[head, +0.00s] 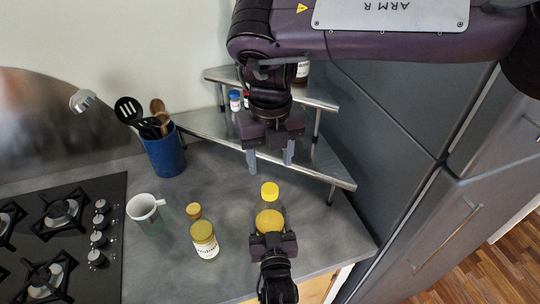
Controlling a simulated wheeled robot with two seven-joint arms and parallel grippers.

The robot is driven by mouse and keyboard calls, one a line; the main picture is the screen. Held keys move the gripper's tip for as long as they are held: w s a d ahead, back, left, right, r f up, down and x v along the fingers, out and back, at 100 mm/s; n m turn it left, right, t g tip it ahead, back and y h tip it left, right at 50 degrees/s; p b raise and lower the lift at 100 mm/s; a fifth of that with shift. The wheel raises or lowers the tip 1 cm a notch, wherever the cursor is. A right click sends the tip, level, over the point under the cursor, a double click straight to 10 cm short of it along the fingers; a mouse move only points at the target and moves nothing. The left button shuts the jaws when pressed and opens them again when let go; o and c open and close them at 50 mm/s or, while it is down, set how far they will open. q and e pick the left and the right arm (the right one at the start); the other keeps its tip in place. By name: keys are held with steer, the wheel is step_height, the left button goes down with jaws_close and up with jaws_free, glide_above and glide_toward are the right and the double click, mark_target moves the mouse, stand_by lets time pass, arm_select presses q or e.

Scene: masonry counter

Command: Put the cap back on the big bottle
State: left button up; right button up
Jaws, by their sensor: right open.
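The big bottle (285,213) is clear with yellow contents and stands near the counter's front edge. The yellow cap (270,190) shows at its top end; I cannot tell whether it is fully seated. My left gripper (272,240) comes in from the bottom of the view, shut on the bottle's near side, with its jaws hiding the lower part. My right gripper (270,160) hangs above the cap, fingers pointing down, open and empty, apart from the cap.
A blue utensil holder (165,154) is behind. The metal shelf (325,170) stands close behind my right gripper. The stove (75,245) is far left.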

mark_target(270, 188)
steer(key=shift+f, duration=0.1)
steer(key=shift+f, duration=3.9)
steer(key=shift+c, duration=0.3)
steer(key=c, duration=0.9)
steer(key=o, duration=1.1)
step_height(270, 188, up, 12)
